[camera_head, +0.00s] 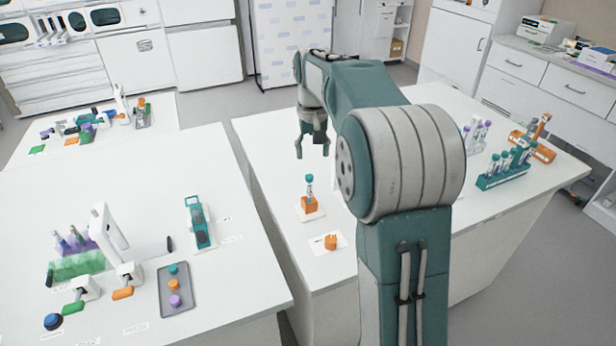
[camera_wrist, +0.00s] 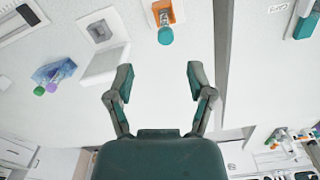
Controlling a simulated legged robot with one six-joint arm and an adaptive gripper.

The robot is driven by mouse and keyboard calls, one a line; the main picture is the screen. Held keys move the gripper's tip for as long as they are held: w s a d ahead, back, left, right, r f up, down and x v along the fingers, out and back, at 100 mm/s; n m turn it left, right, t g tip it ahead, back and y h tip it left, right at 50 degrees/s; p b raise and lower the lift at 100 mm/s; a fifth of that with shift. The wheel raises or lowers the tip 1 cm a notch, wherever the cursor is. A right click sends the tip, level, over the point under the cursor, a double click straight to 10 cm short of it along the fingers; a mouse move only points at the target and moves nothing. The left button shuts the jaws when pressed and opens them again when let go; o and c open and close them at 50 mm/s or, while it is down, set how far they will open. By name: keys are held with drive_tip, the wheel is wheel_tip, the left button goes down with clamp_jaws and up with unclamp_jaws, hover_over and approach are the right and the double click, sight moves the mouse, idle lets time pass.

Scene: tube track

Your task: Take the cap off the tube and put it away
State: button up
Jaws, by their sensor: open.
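The tube (camera_head: 309,190) stands upright in an orange holder (camera_head: 309,206) on a white base, on the near part of the right-hand bench. Its teal cap (camera_head: 309,177) is on top. In the wrist view the teal cap (camera_wrist: 166,36) shows near the top, with the orange holder (camera_wrist: 176,12) behind it. My gripper (camera_head: 314,152) hangs over the bench, beyond the tube and above its height. In the wrist view my gripper (camera_wrist: 160,80) has its two fingers wide apart with nothing between them, and the cap lies past the fingertips.
A small orange piece (camera_head: 331,242) sits on a white card in front of the holder. A teal rack (camera_head: 503,171) with several capped tubes stands on the right. On the left bench (camera_head: 130,185) are a grey tray (camera_head: 175,301) with caps and several tools. A gap separates the benches.

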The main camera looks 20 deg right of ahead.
sight(308, 176)
drive_tip(key=shift+a+f, duration=0.1)
drive_tip(key=shift+f, duration=0.7)
drive_tip(key=f, duration=0.3)
drive_tip(key=a+f, duration=0.1)
drive_tip(key=shift+w+f, duration=0.25)
drive_tip(key=shift+d+f, duration=0.1)
drive_tip(key=shift+f, duration=0.15)
drive_tip(key=shift+d, duration=0.25)
drive_tip(key=c, duration=0.3)
drive_tip(key=shift+a, duration=0.2)
drive_tip(key=c, duration=0.5)
